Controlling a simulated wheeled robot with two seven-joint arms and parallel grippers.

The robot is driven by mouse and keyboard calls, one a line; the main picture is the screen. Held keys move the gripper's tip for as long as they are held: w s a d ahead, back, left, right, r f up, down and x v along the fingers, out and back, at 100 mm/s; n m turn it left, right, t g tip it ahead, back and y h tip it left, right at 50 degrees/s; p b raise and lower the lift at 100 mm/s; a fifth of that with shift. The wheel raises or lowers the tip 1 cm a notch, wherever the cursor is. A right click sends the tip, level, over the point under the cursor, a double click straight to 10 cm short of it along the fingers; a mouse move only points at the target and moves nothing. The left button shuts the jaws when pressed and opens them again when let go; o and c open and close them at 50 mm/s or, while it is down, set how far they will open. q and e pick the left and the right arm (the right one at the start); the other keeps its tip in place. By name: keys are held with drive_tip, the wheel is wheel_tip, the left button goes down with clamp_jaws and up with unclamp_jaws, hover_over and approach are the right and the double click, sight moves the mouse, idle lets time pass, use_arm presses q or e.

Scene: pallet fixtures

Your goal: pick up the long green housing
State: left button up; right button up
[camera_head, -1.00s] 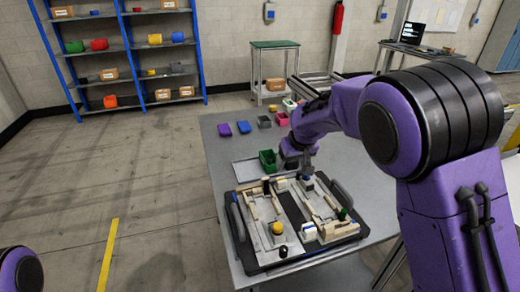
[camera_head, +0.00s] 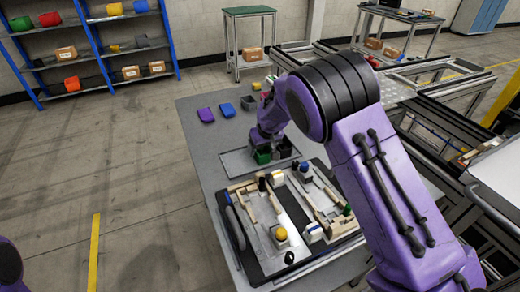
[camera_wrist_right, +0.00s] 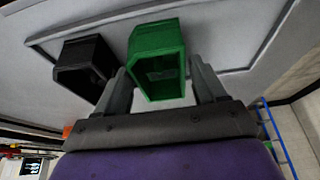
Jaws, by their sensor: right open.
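The green housing (camera_wrist_right: 157,58) is an open box-like part. In the wrist view it sits between the two fingers of my right gripper (camera_wrist_right: 160,68), which is open, with one finger on each side. Small gaps seem to show beside it; contact is hard to judge. In the head view the green housing (camera_head: 263,158) is partly hidden under my right gripper (camera_head: 271,148) at the table. My left gripper is out of view; only a purple part of my left arm shows at the lower left edge.
A dark box-like part (camera_wrist_right: 86,66) stands close beside the green housing. Both are at a flat grey tray (camera_head: 232,163). The black pallet fixture (camera_head: 240,238) with wooden and coloured parts lies nearer. Purple (camera_head: 206,115) and blue (camera_head: 228,110) parts lie farther back.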

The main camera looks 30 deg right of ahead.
drive_tip(key=shift+w+d+f, duration=0.1)
drive_tip(key=shift+w+f, duration=0.1)
drive_tip(key=shift+f, duration=0.5)
drive_tip(key=c, duration=0.8)
drive_tip(key=shift+r, duration=0.1)
